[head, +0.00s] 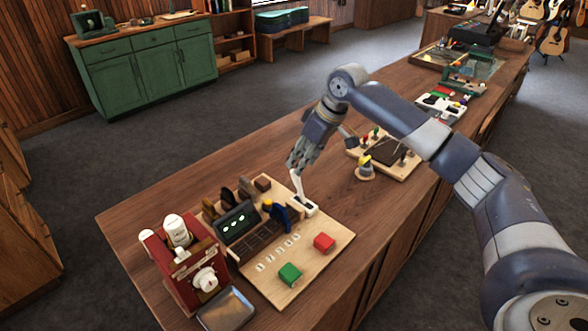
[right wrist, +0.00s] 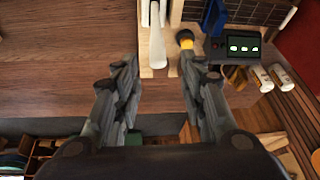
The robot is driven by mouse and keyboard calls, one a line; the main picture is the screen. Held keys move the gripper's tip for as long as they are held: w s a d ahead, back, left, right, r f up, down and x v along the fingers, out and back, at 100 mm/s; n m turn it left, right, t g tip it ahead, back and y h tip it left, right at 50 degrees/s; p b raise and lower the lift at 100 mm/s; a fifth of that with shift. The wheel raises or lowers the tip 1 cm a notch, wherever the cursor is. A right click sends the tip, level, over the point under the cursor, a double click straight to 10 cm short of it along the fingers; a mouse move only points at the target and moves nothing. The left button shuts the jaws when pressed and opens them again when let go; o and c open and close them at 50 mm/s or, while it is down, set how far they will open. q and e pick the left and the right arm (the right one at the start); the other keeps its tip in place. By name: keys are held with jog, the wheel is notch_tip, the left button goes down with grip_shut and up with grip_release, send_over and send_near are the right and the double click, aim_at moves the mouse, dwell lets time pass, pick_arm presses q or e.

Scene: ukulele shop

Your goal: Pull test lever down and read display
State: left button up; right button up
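The test lever (head: 298,183) is a white handle rising, slightly tilted, from a white base (head: 305,207) on the light wooden board. It also shows in the right wrist view (right wrist: 157,42). My right gripper (head: 296,163) is just above the lever's top. In the right wrist view its fingers (right wrist: 160,68) are apart, with the lever's end between or just beyond the tips; contact cannot be told. My left gripper is out of view.
A blue-and-yellow part (head: 275,211) stands close beside the lever. Green (head: 290,274) and red (head: 324,242) blocks lie on the board's front. A red machine (head: 187,266) stands left and a grey tray (head: 226,308) lies in front. Another board (head: 385,153) is behind right.

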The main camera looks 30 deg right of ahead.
aim_at(299, 187)
jog(key=x, duration=0.4)
jog(key=shift+w+r+p, duration=0.1)
jog(key=shift+w+p, duration=0.1)
jog(key=shift+p, duration=0.15)
jog(key=x, duration=0.2)
jog(key=shift+w+f, duration=0.1)
jog(key=shift+f, duration=0.3)
jog(key=shift+c, duration=0.9)
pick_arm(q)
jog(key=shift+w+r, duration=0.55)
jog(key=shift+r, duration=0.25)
pick_arm(e)
grip_shut()
